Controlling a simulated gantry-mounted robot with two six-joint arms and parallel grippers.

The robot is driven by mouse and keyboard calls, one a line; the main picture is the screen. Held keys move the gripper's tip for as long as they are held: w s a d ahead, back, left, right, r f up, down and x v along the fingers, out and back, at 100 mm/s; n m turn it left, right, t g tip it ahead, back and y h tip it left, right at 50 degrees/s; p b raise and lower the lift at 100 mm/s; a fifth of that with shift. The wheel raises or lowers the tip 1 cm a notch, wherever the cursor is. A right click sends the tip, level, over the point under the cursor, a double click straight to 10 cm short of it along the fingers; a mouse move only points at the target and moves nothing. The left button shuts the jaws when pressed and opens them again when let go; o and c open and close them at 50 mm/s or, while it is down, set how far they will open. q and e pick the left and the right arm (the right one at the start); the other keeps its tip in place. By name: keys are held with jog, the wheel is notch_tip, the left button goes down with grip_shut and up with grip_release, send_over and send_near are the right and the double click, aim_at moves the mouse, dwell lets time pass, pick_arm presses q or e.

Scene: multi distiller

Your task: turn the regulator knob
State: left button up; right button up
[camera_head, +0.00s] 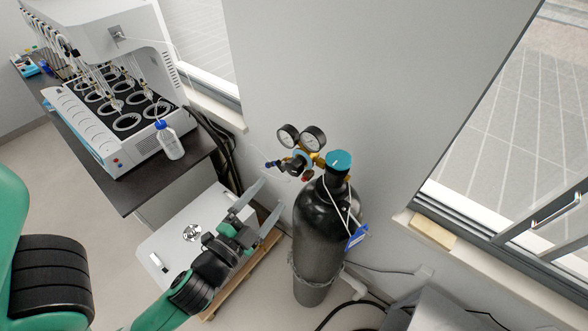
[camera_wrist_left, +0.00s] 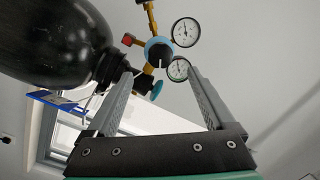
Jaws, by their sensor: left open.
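The regulator (camera_head: 298,163) sits at the top of a black gas cylinder (camera_head: 318,240), with two round gauges (camera_head: 313,138) above it. In the left wrist view the regulator knob (camera_wrist_left: 158,52) has a light blue ring and a dark centre. A teal valve handwheel (camera_head: 339,160) tops the cylinder. My left gripper (camera_head: 272,192) is open and empty, to the left of the cylinder and below the regulator. In the left wrist view the knob appears just beyond and between the fingertips (camera_wrist_left: 161,75), apart from them. My right gripper is not in view.
A blue tag (camera_head: 356,237) hangs on the cylinder. A dark table (camera_head: 125,190) with the distiller (camera_head: 115,85) and a blue-capped bottle (camera_head: 169,140) stands at left. A white box (camera_head: 175,225) lies under my left arm. The wall is behind; hoses (camera_head: 350,318) lie on the floor.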

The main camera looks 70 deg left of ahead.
aim_at(292, 171)
pick_arm(q)
jog(key=p+x, duration=0.3)
jog(key=x, duration=0.7)
jog(key=shift+d+r, duration=0.15)
jog(key=shift+w+a, duration=0.25)
jog(key=shift+w, duration=0.1)
jog(key=c, duration=1.4)
